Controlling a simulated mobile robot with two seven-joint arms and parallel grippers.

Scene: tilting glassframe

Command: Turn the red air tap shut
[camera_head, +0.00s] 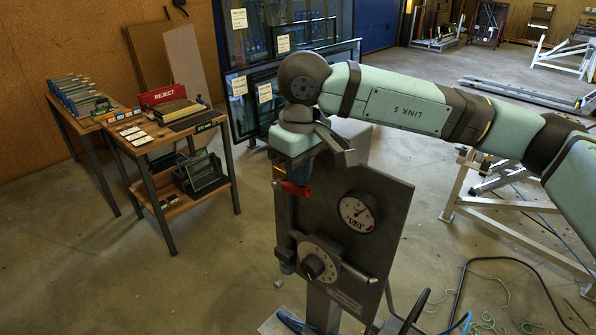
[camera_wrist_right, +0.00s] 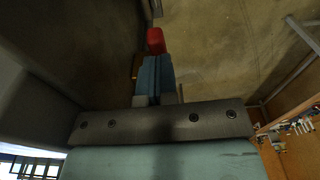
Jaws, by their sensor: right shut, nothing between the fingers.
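The red air tap (camera_head: 291,188) is at the upper left edge of a dark grey upright panel (camera_head: 377,195). Its handle lies roughly sideways in the head view. My right gripper (camera_head: 299,175) points down from above and its tips are right at the tap. In the right wrist view the shut blue fingers (camera_wrist_right: 151,78) are together, and the red tap (camera_wrist_right: 154,40) shows just beyond their tips. I cannot tell whether they touch it. Part of the tap is hidden by the gripper. My left gripper is not in view.
The panel carries a round gauge (camera_head: 356,212), a dial with a black knob (camera_head: 314,266) and a horizontal bar below. A shelf table (camera_head: 223,141) with a red REJECT sign (camera_head: 163,95) stands left. Dark glass frames (camera_head: 240,100) stand behind. Floor between is open.

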